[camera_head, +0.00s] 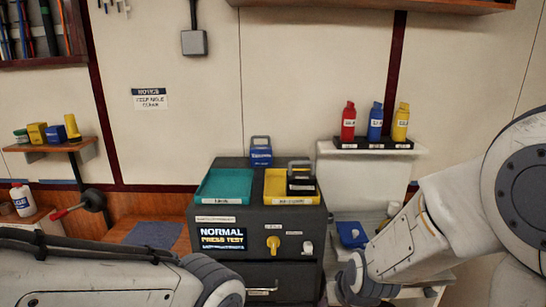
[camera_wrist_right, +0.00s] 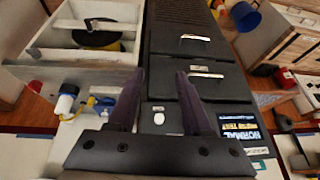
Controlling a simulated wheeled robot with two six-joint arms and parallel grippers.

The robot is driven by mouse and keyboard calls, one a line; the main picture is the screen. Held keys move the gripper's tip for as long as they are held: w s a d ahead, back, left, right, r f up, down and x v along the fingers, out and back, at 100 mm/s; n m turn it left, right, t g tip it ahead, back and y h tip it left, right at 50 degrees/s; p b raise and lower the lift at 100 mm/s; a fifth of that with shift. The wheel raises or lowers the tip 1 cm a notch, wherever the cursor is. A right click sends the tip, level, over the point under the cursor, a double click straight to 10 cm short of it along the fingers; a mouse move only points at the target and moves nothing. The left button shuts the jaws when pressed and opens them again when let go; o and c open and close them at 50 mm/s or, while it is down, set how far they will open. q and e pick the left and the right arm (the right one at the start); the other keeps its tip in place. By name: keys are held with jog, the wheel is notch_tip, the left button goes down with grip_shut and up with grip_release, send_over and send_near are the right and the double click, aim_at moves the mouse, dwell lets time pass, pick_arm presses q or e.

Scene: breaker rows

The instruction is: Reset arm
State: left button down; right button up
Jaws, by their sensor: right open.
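My right arm (camera_head: 430,235) comes in from the right in the head view and reaches down beside the dark cabinet (camera_head: 228,276). My right gripper (camera_wrist_right: 160,72) shows in the right wrist view, its two dark fingers apart with nothing seen between them. The cabinet front lies beyond the fingers, with a white button (camera_wrist_right: 158,117) in line between them. My left arm (camera_head: 90,275) lies across the bottom left of the head view. Its gripper is outside the picture.
The cabinet carries a teal tray (camera_head: 225,187), a yellow tray (camera_head: 307,199) holding a black handled block (camera_head: 300,182), a blue handled block (camera_head: 261,156), a "NORMAL PRESS TEST" screen (camera_head: 222,238) and a yellow knob (camera_head: 273,243). Three bottles stand on a shelf (camera_head: 350,150).

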jog(key=s+d+g+h, duration=0.1)
jog(key=s+d+g, duration=0.1)
jog(key=s+d, duration=0.35)
jog(key=s+a+r+n+g, duration=0.1)
jog(key=s+a+r+n, duration=0.2)
jog(key=s+a, duration=0.4)
jog(key=s+a+r+n+g+y, duration=0.1)
jog(key=s+a+r+n+g, duration=0.1)
jog(key=s+a, duration=0.5)
jog(key=shift+s+r+n, duration=0.2)
jog(key=shift+r+n, duration=0.3)
jog(key=shift+n, duration=0.6)
jog(key=shift+s, duration=0.1)
